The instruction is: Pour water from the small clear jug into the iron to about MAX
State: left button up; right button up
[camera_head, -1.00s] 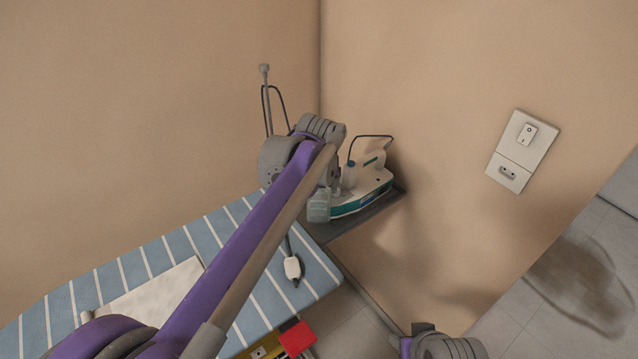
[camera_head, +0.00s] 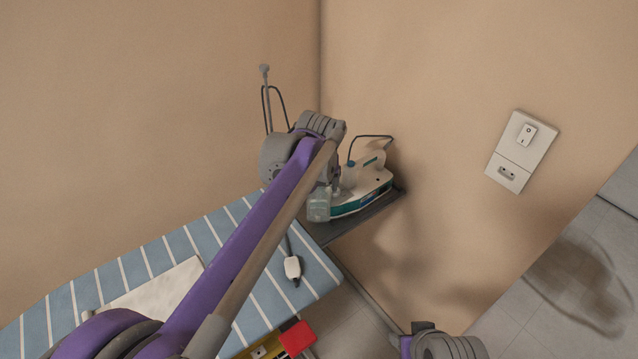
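The iron (camera_head: 368,187), white with a teal base, stands on a dark rest at the end of the ironing board, near the wall corner. The small clear jug (camera_head: 319,206) is beside the iron's left end, just below my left wrist. My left arm reaches across the board to it. The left gripper's fingers are hidden behind the wrist, so its hold on the jug cannot be seen. The water level and the iron's MAX mark are too small to make out.
The striped blue ironing board (camera_head: 262,292) carries a folded pale cloth (camera_head: 150,298) and a white plug (camera_head: 292,268) on a cord. A switch and socket plate (camera_head: 522,150) is on the right wall. A red object (camera_head: 297,337) is below the board. Floor is clear at right.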

pick_arm(q)
jog(key=shift+w+r+g+p, duration=0.15)
jog(key=shift+w+g+p, duration=0.3)
jog(key=shift+g+p, duration=0.8)
dwell(3.7)
